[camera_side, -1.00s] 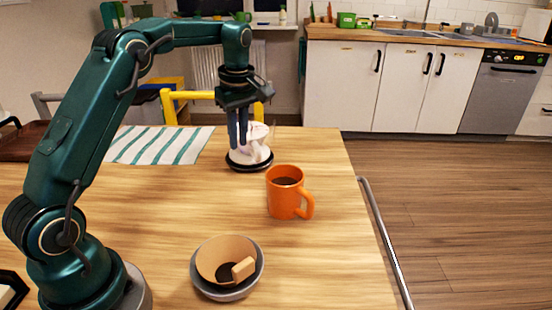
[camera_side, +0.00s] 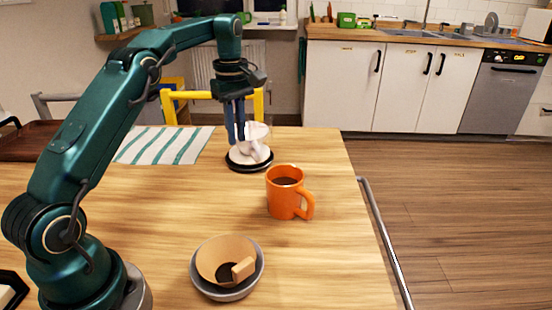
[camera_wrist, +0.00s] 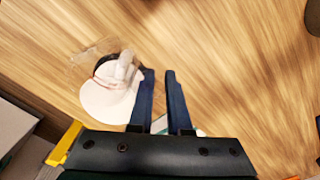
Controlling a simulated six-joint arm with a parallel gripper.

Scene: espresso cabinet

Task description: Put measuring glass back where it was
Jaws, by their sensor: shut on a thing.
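The clear measuring glass (camera_side: 256,133), with a pale handle, is over a round black-and-white base (camera_side: 235,163) at the table's far edge. In the wrist view the glass (camera_wrist: 100,63) is left of my fingers, over the white disc (camera_wrist: 105,103). Whether it rests on the disc or hangs just above it, I cannot tell. My gripper (camera_side: 235,139) is upright at the glass's left side, its fingers close together. In the wrist view my gripper (camera_wrist: 160,72) has its left finger against or very near the glass. The exact grip point is not clear.
An orange mug (camera_side: 283,201) with dark contents stands in front of the base. A grey bowl (camera_side: 226,294) holding a tan cone and a small block is nearer. A striped cloth (camera_side: 160,147) and a brown tray (camera_side: 25,143) lie left. The middle of the table is clear.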

